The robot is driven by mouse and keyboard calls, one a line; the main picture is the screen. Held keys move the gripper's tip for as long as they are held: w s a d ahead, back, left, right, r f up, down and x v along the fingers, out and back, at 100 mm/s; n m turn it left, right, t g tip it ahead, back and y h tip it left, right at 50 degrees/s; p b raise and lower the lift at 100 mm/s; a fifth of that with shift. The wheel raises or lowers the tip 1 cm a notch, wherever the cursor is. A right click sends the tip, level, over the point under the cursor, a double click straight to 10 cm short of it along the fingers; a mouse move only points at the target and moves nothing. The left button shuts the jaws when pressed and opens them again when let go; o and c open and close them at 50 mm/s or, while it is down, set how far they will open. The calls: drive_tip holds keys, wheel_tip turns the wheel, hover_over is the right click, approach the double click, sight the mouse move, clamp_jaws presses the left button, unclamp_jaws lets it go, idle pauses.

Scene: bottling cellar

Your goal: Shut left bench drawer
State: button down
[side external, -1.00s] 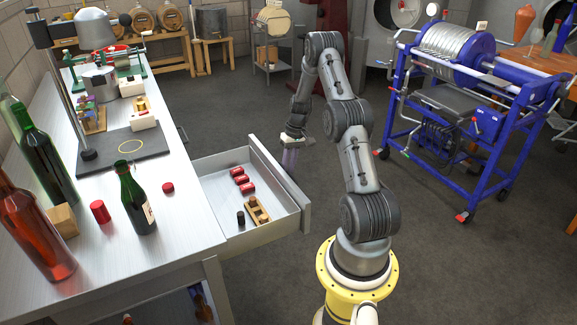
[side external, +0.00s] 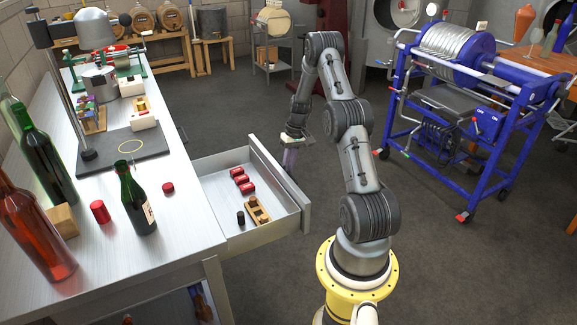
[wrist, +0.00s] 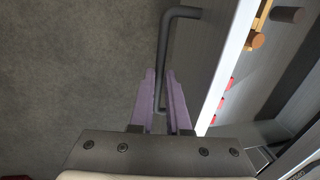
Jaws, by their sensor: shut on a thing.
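The left bench drawer (side external: 223,226) stands open, pulled out to the right from the steel bench (side external: 190,225) in the side view. Its front panel (side external: 281,187) faces my arm. In the wrist view the grey bar handle (wrist: 163,52) runs between the purple fingers of my gripper (wrist: 162,80), which is shut on it. In the side view my gripper (side external: 291,156) is at the outer face of the drawer front, partly hidden behind it. The handle is hidden there.
The drawer holds several red cylinders (side external: 243,180), a small black cylinder (side external: 241,218) and a wooden block with pegs (side external: 258,211). A green bottle (side external: 136,200) stands on the bench near the drawer side. A blue wheeled machine (side external: 470,120) stands at the right. Floor around the drawer is clear.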

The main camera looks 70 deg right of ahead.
drive_tip(key=shift+w, duration=0.1)
idle(0.5)
drive_tip(key=w+a, duration=1.9)
drive_tip(key=shift+r, duration=0.1)
drive_tip(key=shift+a, duration=0.1)
drive_tip(key=c, duration=1.1)
unclamp_jaws()
drive_tip(key=shift+w, duration=0.1)
drive_tip(key=shift+o, duration=1.1)
wheel_tip(320, 180, up, 14)
drive_tip(key=s+d, duration=0.2)
drive_tip(key=shift+f, duration=0.25)
